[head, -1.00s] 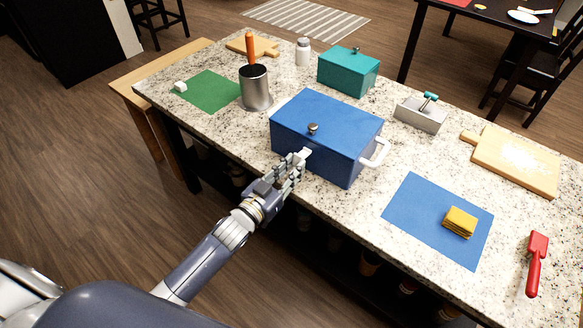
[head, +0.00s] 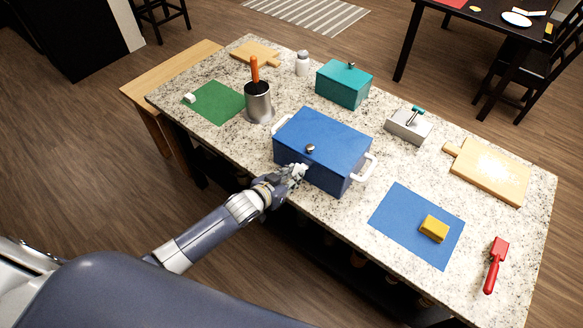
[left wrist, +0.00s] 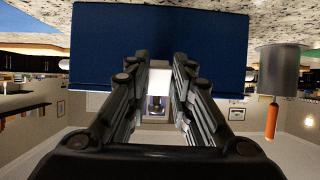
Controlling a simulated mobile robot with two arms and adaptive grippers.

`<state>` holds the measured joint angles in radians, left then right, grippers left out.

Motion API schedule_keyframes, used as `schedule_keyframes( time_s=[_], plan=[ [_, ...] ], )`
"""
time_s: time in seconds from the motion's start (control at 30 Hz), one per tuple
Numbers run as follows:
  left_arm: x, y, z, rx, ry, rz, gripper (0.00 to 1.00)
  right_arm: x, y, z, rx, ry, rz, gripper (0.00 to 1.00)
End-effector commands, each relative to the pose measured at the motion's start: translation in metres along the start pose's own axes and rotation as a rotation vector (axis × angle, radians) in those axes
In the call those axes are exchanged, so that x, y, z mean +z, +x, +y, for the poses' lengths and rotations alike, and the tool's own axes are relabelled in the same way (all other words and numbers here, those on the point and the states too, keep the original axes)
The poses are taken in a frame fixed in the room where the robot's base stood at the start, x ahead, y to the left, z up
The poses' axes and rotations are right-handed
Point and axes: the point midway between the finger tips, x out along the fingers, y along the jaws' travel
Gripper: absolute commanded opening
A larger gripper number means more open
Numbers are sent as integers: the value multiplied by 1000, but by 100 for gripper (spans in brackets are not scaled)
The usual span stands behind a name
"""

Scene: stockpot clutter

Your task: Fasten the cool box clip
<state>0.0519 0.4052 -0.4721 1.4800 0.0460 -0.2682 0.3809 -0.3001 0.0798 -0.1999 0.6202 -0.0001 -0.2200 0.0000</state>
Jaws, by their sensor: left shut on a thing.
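The blue cool box (head: 322,132) stands on the counter with its lid down. A round metal knob (head: 310,148) sits at the front edge of the lid. My left gripper (head: 298,171) is at the front face of the box, below the knob. In the left wrist view, the gripper (left wrist: 159,68) has its fingers on either side of a small pale piece, apparently the clip (left wrist: 159,64), against the blue box front (left wrist: 110,40). The fingers hide most of the clip, so its exact angle cannot be told. My right gripper is not in view.
A steel pot (head: 258,103) with an orange-handled tool stands left of the box. A teal box (head: 344,84) and a grey container (head: 408,127) stand behind. A blue mat (head: 400,215) with a yellow block (head: 434,229) lies at right. White handles (head: 364,168) project from the box ends.

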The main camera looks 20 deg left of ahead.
Motion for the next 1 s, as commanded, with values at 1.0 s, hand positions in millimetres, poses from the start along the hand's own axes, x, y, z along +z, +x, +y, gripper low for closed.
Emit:
schedule_keyframes(
  time_s=[1.0],
  plan=[
    [-58, 14, 1, 1, -1, -785, 0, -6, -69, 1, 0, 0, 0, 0]
  ],
)
